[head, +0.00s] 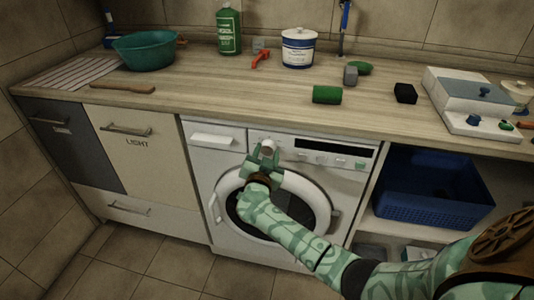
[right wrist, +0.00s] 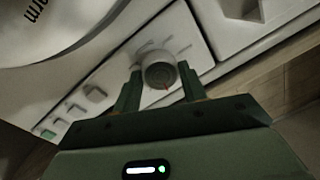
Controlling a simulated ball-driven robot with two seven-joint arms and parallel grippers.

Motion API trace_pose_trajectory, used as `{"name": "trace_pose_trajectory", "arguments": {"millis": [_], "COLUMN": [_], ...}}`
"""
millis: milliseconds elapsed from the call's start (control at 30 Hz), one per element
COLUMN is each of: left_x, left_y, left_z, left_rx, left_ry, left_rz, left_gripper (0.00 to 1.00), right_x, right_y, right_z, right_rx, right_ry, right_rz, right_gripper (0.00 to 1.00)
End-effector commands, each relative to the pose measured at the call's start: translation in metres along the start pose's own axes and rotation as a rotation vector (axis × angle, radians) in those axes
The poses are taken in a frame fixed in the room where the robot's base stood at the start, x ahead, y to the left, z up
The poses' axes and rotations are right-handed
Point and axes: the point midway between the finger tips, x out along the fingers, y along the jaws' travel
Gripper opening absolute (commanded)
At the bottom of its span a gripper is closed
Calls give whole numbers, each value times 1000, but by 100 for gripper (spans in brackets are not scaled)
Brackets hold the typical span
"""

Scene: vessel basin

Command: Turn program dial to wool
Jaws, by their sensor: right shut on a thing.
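The program dial (head: 268,145) is a round knob on the front panel of the white washing machine (head: 205,165). In the right wrist view the grey dial (right wrist: 160,74) sits between the two fingers, with a small reddish mark on its face. The printing around it is too blurred to read, so I cannot tell which program it points to. My right gripper (head: 263,156) is at the panel, shut on the dial; it also shows in the right wrist view (right wrist: 158,88). My left gripper is not in view.
The panel has a dark display (head: 325,147) and several buttons right of the dial. The detergent drawer (head: 212,140) is to its left. The wooden worktop (head: 215,100) overhangs above. A blue basket (head: 430,205) stands on the shelf at the right.

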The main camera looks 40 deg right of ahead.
Motion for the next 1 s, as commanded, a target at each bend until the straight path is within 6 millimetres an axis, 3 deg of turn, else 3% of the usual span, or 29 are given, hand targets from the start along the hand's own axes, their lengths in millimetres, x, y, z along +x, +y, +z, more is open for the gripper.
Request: {"name": "trace_pose_trajectory", "arguments": {"millis": [400, 1000], "left_x": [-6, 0], "left_y": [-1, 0], "left_z": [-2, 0], "left_rx": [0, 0], "left_ry": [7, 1], "left_rz": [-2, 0], "left_gripper": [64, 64], "right_x": [-2, -2], "right_y": [0, 0], "right_z": [3, 6], "right_rx": [386, 956], "right_ry": [21, 59], "right_rz": [-3, -8], "right_gripper": [19, 19]}}
